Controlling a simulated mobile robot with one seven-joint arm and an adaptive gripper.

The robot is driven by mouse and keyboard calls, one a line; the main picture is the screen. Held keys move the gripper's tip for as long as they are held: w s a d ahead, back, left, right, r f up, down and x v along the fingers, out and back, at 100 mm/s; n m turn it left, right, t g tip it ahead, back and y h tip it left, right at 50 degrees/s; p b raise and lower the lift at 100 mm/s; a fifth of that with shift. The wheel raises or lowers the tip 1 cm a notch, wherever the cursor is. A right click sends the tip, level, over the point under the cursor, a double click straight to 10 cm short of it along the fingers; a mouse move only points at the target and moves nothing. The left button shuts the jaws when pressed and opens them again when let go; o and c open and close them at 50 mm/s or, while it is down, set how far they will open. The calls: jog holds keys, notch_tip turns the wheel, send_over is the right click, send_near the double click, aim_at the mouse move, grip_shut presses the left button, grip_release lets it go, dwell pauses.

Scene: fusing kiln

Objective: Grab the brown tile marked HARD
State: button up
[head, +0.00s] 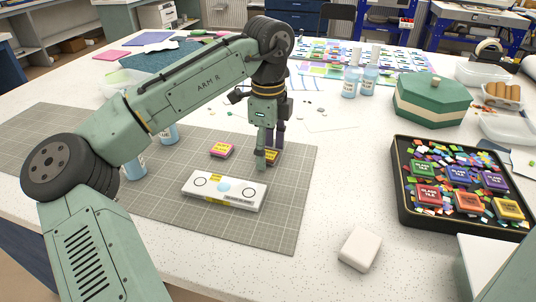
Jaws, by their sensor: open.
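A small brownish block with a yellow label (272,158) lies on the grey cutting mat, partly hidden behind my gripper. Its lettering is too small to read, so I cannot confirm the word HARD. My gripper (268,154) points down at this block with its fingers apart. One finger stands in front of the block, and the other is behind it. From this view I cannot tell whether either finger touches it. A pink block with a yellow label (221,150) lies to the left on the same mat.
A white box-shaped device (226,203) lies in front of the gripper on the mat (285,222). A white block (360,250) sits at front right. A black tray (398,185) of coloured glass tiles and a green lidded box (430,112) stand right. Bottles (351,82) stand behind.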

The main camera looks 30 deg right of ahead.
jog(key=c, duration=1.2)
